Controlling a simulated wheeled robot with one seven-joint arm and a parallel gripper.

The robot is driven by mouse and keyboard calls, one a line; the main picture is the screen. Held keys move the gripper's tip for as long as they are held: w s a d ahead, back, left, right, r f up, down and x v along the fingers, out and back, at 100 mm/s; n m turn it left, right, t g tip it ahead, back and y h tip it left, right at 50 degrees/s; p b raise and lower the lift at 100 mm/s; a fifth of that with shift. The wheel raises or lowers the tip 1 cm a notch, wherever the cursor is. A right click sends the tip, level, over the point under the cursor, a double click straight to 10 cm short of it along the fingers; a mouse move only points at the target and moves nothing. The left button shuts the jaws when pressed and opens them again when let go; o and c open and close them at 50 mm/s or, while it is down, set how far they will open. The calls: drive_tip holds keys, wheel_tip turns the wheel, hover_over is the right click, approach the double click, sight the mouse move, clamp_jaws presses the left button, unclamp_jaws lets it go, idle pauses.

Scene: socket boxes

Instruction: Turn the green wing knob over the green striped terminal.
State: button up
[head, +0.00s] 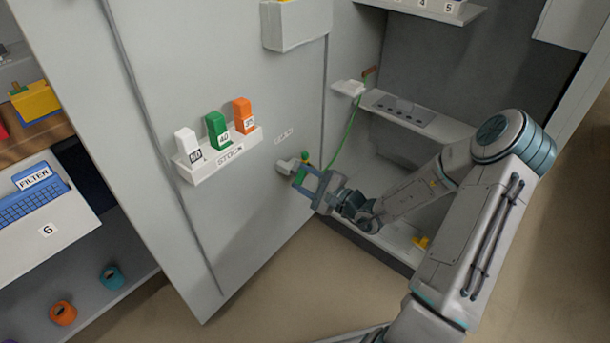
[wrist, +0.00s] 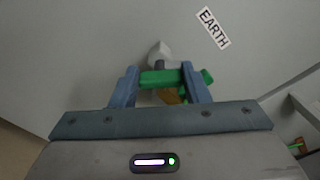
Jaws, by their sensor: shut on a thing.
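The green wing knob (wrist: 158,77) sits between the two blue fingers of my gripper (wrist: 163,84) in the wrist view, and the fingers are shut on it. In the head view my gripper (head: 302,178) is at the cabinet door, beside a small pale terminal block (head: 284,167). The block also shows behind the knob in the wrist view (wrist: 160,52). A yellow-brown piece (wrist: 172,97) shows below the knob, and another green part (wrist: 208,77) shows just past the right finger. The terminal's stripes cannot be made out.
An EARTH label (wrist: 214,28) is on the door above right of the terminal. A green cable (head: 346,138) runs up toward an inner shelf (head: 420,118). A STOCK rack (head: 222,160) with white, green and orange blocks sticks out of the door at left.

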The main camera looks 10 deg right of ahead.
drive_tip(key=m+p, duration=0.5)
drive_tip(key=p, duration=0.1)
drive_tip(key=m+p, duration=0.5)
drive_tip(key=shift+w+d+r+p, duration=0.1)
drive_tip(key=shift+d+r+p, duration=0.1)
drive_tip(key=shift+p, duration=0.2)
drive_tip(key=shift+f+m, duration=0.15)
drive_tip(key=shift+m, duration=0.15)
drive_tip(key=o, duration=1)
drive_tip(key=p+v, duration=0.2)
drive_tip(key=v, duration=1.1)
drive_tip(key=shift+s+d, duration=0.25)
drive_tip(key=shift+s, duration=0.05)
